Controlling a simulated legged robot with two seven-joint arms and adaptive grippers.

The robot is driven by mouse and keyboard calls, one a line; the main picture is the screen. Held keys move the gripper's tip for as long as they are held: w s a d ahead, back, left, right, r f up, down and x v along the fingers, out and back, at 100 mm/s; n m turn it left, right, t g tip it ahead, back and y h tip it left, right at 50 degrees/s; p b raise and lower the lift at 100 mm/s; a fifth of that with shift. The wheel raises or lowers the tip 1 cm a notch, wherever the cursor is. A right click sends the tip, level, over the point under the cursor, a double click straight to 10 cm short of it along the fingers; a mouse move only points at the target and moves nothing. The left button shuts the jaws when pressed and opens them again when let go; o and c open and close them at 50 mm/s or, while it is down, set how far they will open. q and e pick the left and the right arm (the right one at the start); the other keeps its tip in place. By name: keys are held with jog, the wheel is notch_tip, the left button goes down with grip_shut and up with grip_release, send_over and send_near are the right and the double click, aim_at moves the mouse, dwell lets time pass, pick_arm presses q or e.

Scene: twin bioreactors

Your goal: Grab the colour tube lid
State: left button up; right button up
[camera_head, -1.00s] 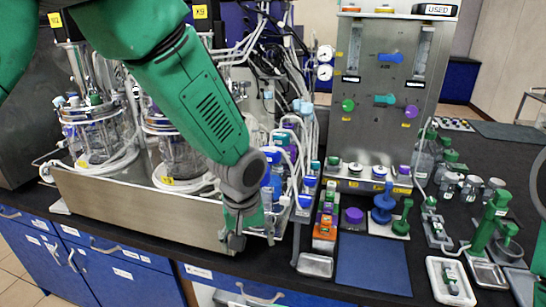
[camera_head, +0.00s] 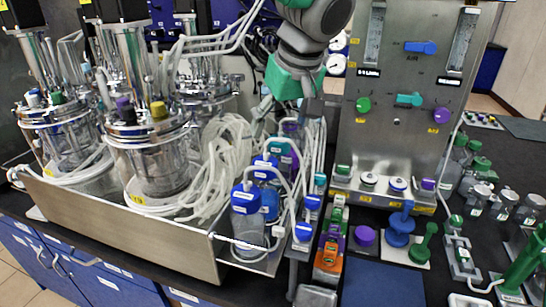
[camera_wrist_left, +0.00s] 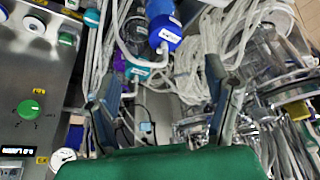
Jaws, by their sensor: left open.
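Bottles with coloured lids and tubes stand in a row at the right end of the metal tray. My left gripper (camera_head: 286,112) is above the back of this row, fingers down, open and empty. In the left wrist view, my open fingers (camera_wrist_left: 161,78) frame tubes and cables. A blue lid (camera_wrist_left: 166,36) and a teal lid (camera_wrist_left: 146,72) show there. My right gripper is out of view.
Glass bioreactor vessels (camera_head: 150,160) and bundled white tubes (camera_head: 222,160) fill the tray to the left. A steel control panel (camera_head: 397,135) stands close on the right. A blue mat (camera_head: 382,287) lies on the black bench at the front.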

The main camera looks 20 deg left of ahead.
aim_at(266, 163)
pick_arm(q)
jog(key=x, duration=0.7)
jog(key=shift+s+a+f, duration=0.25)
jog(key=shift+a, duration=0.05)
jog(key=shift+w+f, duration=0.2)
jog(key=shift+f, duration=0.1)
jog(key=shift+a+f+p, duration=0.2)
jog(key=shift+f+p, duration=0.15)
jog(key=shift+f, duration=0.15)
jog(key=x, duration=0.3)
jog(key=shift+w+f+p, duration=0.1)
jog(key=shift+f+p, duration=0.1)
jog(key=shift+p, duration=0.1)
jog(key=shift+w+a+f, duration=0.15)
jog(key=shift+w+f, duration=0.05)
jog(key=shift+f, duration=0.1)
jog(key=shift+s+r, duration=0.1)
jog(key=shift+s, duration=0.05)
jog(key=c, duration=1.1)
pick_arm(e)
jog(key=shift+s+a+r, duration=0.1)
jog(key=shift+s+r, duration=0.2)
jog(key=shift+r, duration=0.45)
